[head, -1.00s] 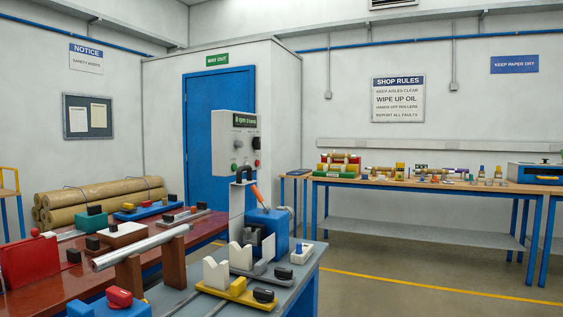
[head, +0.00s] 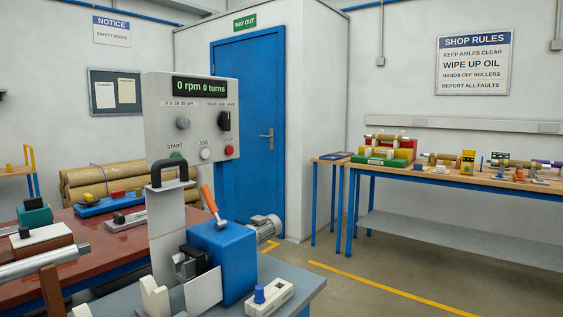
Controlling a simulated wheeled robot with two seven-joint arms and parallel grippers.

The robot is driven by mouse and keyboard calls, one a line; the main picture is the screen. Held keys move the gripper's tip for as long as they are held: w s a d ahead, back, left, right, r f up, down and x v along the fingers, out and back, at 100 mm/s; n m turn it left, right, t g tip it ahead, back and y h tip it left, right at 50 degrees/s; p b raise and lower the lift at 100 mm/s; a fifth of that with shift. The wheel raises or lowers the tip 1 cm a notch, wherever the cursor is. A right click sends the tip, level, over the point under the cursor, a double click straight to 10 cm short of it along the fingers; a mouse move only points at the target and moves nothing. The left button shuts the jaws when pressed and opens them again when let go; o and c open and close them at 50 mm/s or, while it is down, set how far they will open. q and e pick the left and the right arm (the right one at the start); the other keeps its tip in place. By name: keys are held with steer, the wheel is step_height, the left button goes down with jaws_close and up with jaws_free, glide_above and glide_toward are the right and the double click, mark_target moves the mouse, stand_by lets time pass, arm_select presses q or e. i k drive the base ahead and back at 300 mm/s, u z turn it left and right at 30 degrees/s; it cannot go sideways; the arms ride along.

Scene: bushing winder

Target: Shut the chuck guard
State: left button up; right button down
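A blue headstock block (head: 226,252) stands on the grey bench at the lower middle of the head view. A dark chuck-like part (head: 196,262) shows at its left side. An upright pale grey panel (head: 165,215) with a black handle (head: 170,171) on top stands behind and left of the block. It looks like the chuck guard, standing raised, though its hinge is not clear. An orange-handled lever (head: 209,198) rises from the block's top. Neither of my grippers is in view.
A control box (head: 195,112) reads 0 rpm, 0 turns. A white block with a blue knob (head: 268,297) lies on the bench's right end. A red-brown table (head: 92,240) with a metal bar (head: 30,267) is at left. Open floor (head: 350,268) lies to the right.

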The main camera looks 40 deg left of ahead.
mark_target(164, 201)
steer(key=i, duration=1.9)
steer(key=u, duration=2.25)
